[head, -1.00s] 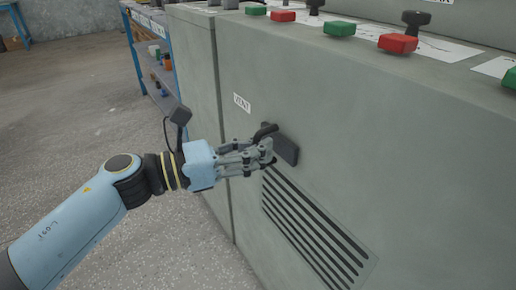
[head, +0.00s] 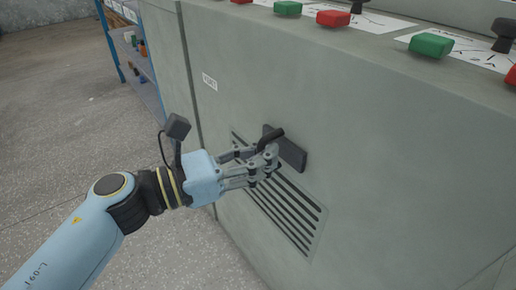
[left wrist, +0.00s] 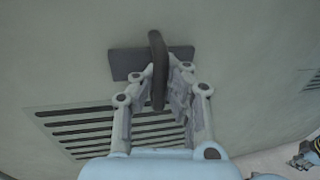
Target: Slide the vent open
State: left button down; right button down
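The vent's dark handle bar (head: 269,138) stands out from a dark plate (head: 292,153) on the grey cabinet front. The plate lies just above the slotted vent grille (head: 290,212); dark slots show in it. In the left wrist view the handle (left wrist: 157,50) runs between the fingers of my left gripper (left wrist: 160,78), over the plate (left wrist: 126,64). My left gripper (head: 268,160) is shut on the handle, its fingers hiding part of it. At the lower right edge of the left wrist view, what seems to be my right gripper (left wrist: 304,160) shows partly.
A blue shelf (head: 140,60) stands behind at left. Speckled floor (head: 60,150) lies open at left.

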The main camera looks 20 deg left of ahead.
pick_arm(q)
jog(key=c, duration=2)
grip_release()
jog(key=shift+s+f, duration=0.2)
jog(key=o, duration=0.4)
jog(key=shift+s+r, duration=0.1)
jog(key=shift+s, duration=0.05)
jog(key=shift+o, duration=1.2)
jog(key=shift+r, duration=0.1)
jog(key=v, duration=1.1)
jog(key=shift+s+a, duration=0.2)
jog(key=shift+a, duration=0.15)
